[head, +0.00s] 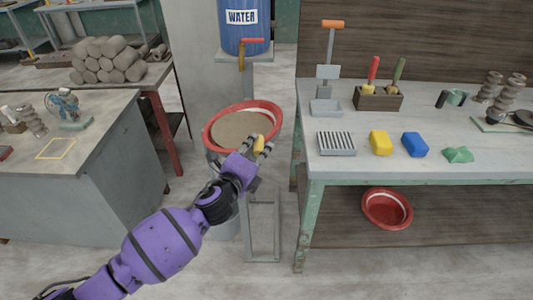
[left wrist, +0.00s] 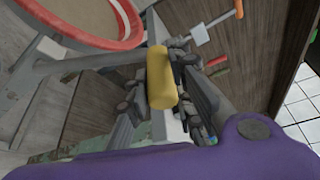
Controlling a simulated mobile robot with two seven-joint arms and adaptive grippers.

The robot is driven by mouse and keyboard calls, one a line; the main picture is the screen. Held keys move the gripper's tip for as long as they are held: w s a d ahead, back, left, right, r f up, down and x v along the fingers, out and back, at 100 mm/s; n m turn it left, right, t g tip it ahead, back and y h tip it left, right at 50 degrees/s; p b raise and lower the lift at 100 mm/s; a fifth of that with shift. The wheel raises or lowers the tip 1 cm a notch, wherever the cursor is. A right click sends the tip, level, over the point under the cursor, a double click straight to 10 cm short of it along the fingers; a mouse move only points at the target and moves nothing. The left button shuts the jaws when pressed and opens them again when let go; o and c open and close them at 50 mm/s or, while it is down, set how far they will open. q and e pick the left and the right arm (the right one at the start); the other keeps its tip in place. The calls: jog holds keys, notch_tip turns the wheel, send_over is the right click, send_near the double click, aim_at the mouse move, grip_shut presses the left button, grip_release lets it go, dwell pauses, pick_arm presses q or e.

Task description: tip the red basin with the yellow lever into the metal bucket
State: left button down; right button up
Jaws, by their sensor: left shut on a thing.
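The red basin (head: 277,113) holds a grey-brown mass and sits on a grey metal stand (head: 263,228). Its red rim (left wrist: 110,42) and contents also show at the upper left of the left wrist view. The yellow lever (head: 258,143) is at the basin's near right side. My left gripper (head: 263,148) is shut on the yellow lever (left wrist: 160,80), whose grip lies between the fingers in the left wrist view. A grey metal bucket (head: 227,228) seems to stand on the floor below the basin, mostly hidden by my left arm. My right gripper is out of view.
A workbench (head: 480,160) with tools and coloured blocks is close on the right. A grey cabinet (head: 90,165) stands left.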

pick_arm(q)
jog(key=shift+a+r+n+t+h+b, duration=0.25)
jog(key=shift+a+n, duration=0.5)
jog(key=shift+a, duration=0.45)
jog(key=shift+a+r+n+t+h+b, duration=0.1)
jog(key=shift+a+n+t+b, duration=0.2)
jog(key=shift+a+n, duration=0.65)
jog(key=shift+a, duration=0.2)
jog(key=shift+s, duration=0.1)
jog(key=c, duration=1.8)
grip_release()
jog(key=shift+o, duration=0.9)
jog(key=shift+m, duration=0.3)
jog(key=shift+r, duration=0.15)
jog(key=v, duration=1.2)
jog(key=shift+o, duration=0.2)
